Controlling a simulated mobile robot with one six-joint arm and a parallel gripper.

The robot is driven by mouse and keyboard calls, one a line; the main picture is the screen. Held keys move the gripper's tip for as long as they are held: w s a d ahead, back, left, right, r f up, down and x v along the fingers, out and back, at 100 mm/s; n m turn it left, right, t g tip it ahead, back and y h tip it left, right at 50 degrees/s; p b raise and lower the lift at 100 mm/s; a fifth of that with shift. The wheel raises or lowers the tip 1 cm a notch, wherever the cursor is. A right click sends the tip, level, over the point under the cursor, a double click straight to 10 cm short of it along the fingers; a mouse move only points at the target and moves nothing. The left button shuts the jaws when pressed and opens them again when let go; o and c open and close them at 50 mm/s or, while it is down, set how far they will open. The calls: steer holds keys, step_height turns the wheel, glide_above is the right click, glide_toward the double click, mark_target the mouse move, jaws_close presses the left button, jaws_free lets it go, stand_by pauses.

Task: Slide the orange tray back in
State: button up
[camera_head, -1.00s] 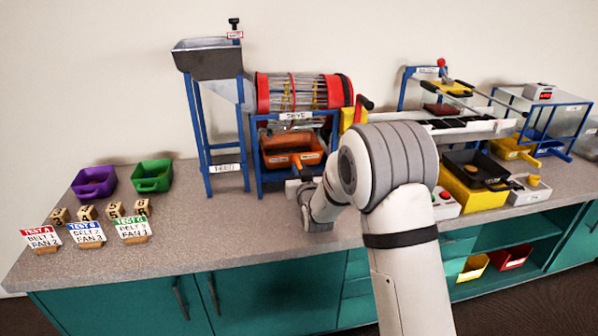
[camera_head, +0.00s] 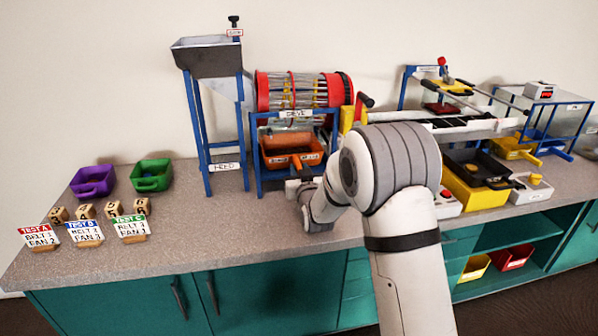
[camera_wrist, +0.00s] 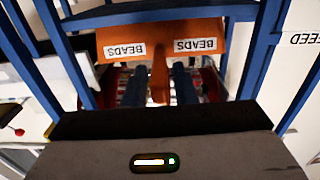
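The orange tray (camera_head: 272,160) with two BEADS labels sits in the blue frame under the sieve drum. In the wrist view its front (camera_wrist: 160,36) spans the space between the blue posts, with its handle (camera_wrist: 160,75) pointing toward me. My gripper (camera_wrist: 159,87) is open, with one dark finger on each side of the handle and a small gap showing on both sides. In the head view the gripper (camera_head: 297,184) is just in front of the tray, partly hidden by my own arm. Whether the fingers touch the tray front is unclear.
The blue sieve frame (camera_head: 256,170) surrounds the tray closely. The blue feed stand (camera_head: 204,150) is at its left. A yellow box (camera_head: 470,194) with a black tray stands to the right.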

steer(key=shift+o, duration=1.4)
steer(key=s+d+r+m+g+h+p, duration=0.1)
steer(key=s+d+r+g+h+p, duration=0.15)
steer(key=s+d+r+p, duration=0.5)
steer(key=s+d+r+g+h+p, duration=0.1)
steer(key=s+d+r+g+p, duration=0.3)
steer(key=s, duration=0.6)
steer(key=s+d+r+g+p, duration=0.2)
steer(key=s+d+r, duration=0.1)
steer(key=s, duration=0.5)
steer(key=s+d+r+m+g+h+p, duration=0.1)
steer(key=s+d+r+g+p, duration=0.2)
steer(key=s, duration=0.6)
steer(key=s+d+r+m+g+p, duration=0.1)
steer(key=s+d+r+g+p, duration=0.1)
steer(key=s, duration=0.6)
steer(key=shift+s+d+r+g+p, duration=0.25)
steer(key=shift+d+r+g+p, duration=0.15)
steer(key=shift+d+r+g, duration=0.3)
steer(key=shift+h, duration=0.25)
